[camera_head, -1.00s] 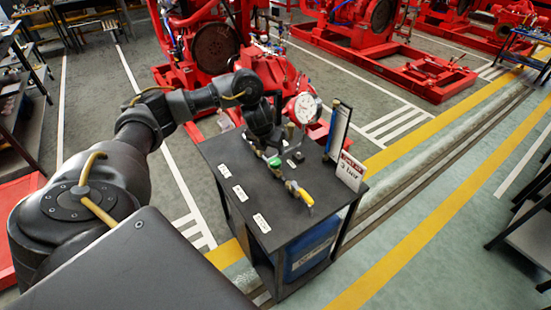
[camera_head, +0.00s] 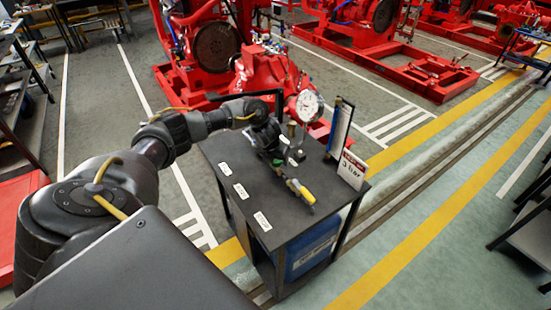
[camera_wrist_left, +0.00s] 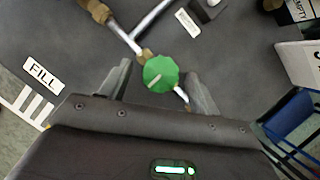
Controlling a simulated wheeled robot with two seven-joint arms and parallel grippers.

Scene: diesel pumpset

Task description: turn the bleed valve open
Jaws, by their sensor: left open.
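A small table (camera_head: 240,190) carries a brass and steel pipe line with valves. A round green valve knob (camera_wrist_left: 161,73) with a pale pointer line sits on the pipe; in the head view it is mostly hidden behind my gripper. My left gripper (camera_wrist_left: 160,82) is open, with one finger on each side of the green knob; I cannot tell whether they touch it. In the head view my left gripper (camera_head: 270,143) is over the pipe line. A yellow handle (camera_head: 304,193) is at the pipe's near end. My right gripper is not seen.
A white dial gauge (camera_head: 307,106) stands behind the pipe. An upright panel (camera_head: 339,128) and a "3 bar" sign (camera_head: 351,170) stand at the table's right edge. A "FILL" label (camera_wrist_left: 43,75) lies on the tabletop. Red pump machinery (camera_head: 265,75) stands beyond.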

